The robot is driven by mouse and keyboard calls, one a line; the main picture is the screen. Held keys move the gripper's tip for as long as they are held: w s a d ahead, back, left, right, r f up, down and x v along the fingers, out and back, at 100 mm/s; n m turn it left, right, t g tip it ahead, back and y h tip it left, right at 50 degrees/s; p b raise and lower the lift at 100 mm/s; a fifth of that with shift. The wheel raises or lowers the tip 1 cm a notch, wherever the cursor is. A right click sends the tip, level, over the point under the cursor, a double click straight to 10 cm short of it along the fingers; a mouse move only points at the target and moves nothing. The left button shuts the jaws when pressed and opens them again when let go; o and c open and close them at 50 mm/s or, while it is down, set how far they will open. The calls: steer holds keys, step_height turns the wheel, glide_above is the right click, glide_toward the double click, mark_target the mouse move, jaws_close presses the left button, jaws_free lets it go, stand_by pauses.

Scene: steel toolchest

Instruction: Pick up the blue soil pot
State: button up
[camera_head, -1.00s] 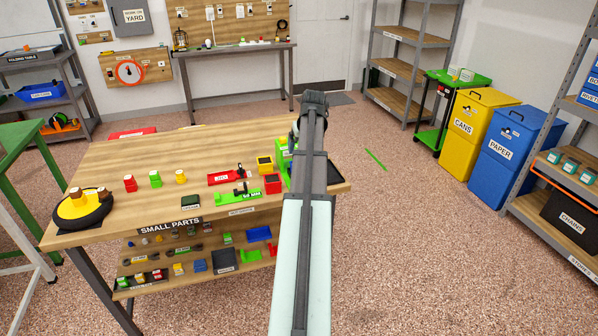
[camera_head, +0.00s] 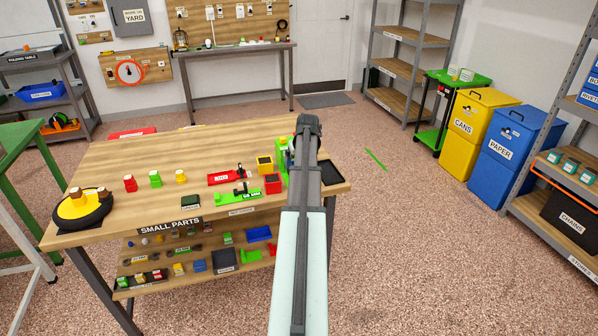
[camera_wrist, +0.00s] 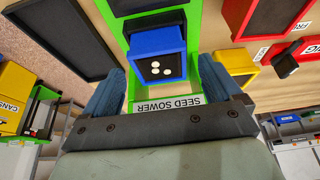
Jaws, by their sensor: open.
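The blue soil pot (camera_wrist: 157,66) shows in the wrist view with a dark inside and several small white pieces in it. It sits in a green frame (camera_wrist: 193,88) labelled "SEED SOWER", upside down in this view. My gripper (camera_wrist: 160,82) is open, with one bluish finger on each side of the frame and pot. I cannot tell whether the fingers touch anything. In the head view my arm hides most of the green sower (camera_head: 281,160) and my fingertips. The pot is not clear there.
A black tray (camera_head: 334,173) lies right of the sower on the wooden table (camera_head: 140,205). Yellow (camera_head: 265,163) and red (camera_head: 272,184) boxes stand close on its left. Red and green tools lie farther left.

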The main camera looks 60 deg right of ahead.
steer(key=shift+x, duration=1.05)
steer(key=c, duration=1.2)
